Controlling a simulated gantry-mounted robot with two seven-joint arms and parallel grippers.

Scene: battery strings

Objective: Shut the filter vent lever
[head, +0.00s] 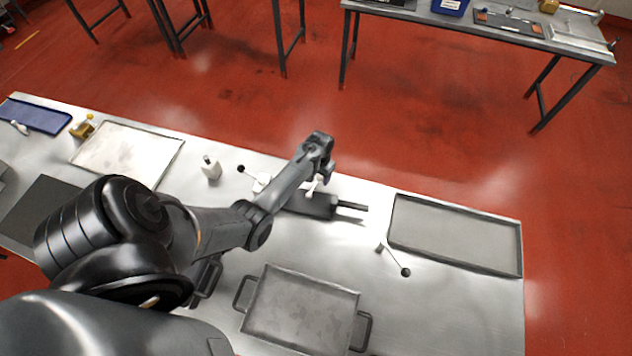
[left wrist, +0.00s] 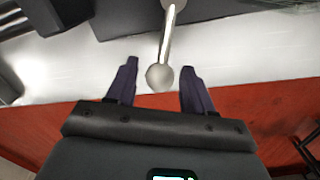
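My left gripper (left wrist: 158,88) is open, with one dark finger on each side of the knob and visible gaps between. In the head view my left gripper (head: 326,174) hangs over the bench beside a white lever part (head: 314,186), partly hidden by my arm. A dark flat-sided item (head: 310,205) with a bar at its right lies just below it. I cannot read any label naming the lever. My right gripper is not in view.
Other levers with black knobs stand at the bench's back (head: 247,173) and right (head: 395,260). A grey tray (head: 455,262) lies at the right, a handled pan (head: 300,308) in front. A white bottle-like item (head: 211,168) stands left of my forearm. The bench's back edge is close to the gripper.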

